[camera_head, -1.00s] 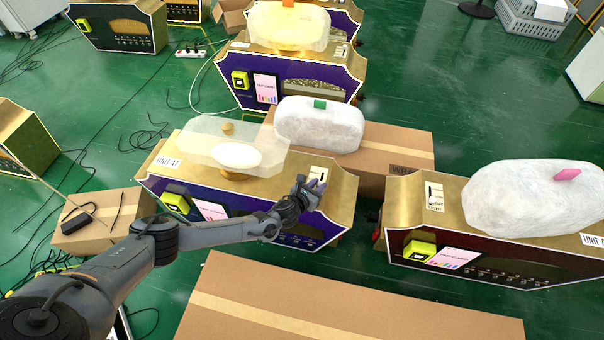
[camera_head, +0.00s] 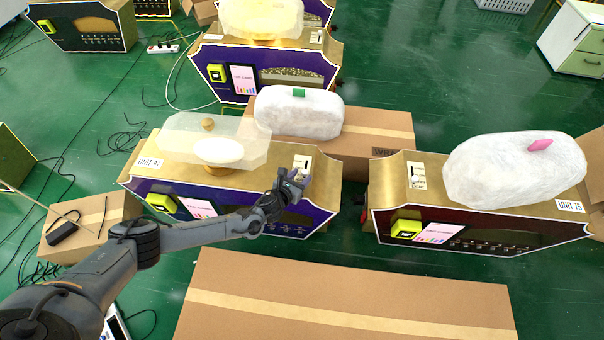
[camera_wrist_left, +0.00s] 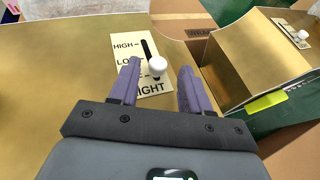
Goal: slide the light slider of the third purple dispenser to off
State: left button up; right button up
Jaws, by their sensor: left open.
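The purple dispenser "UNIT 47" (camera_head: 243,203) stands in front of me, with a gold top. Its light slider panel (camera_head: 302,163) is cream, near the right end of that top. In the left wrist view the panel (camera_wrist_left: 130,50) reads HIGH, LO and IGHT; part of the lettering is covered. The white slider knob (camera_wrist_left: 157,66) stands on the lower part of the black slot, its exact setting unclear. My left gripper (camera_head: 293,180) is open just in front of the panel. In the wrist view its fingers (camera_wrist_left: 160,82) lie either side of the knob, with gaps.
A long cardboard box (camera_head: 345,265) lies in front. Another wrapped bundle (camera_head: 298,114) rests on a box behind. Another purple dispenser (camera_head: 290,77) stands further back.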

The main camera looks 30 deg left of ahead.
pick_arm(q)
jog(key=p+v, duration=0.4)
jog(key=v, duration=0.5)
jog(key=shift+s, duration=0.2)
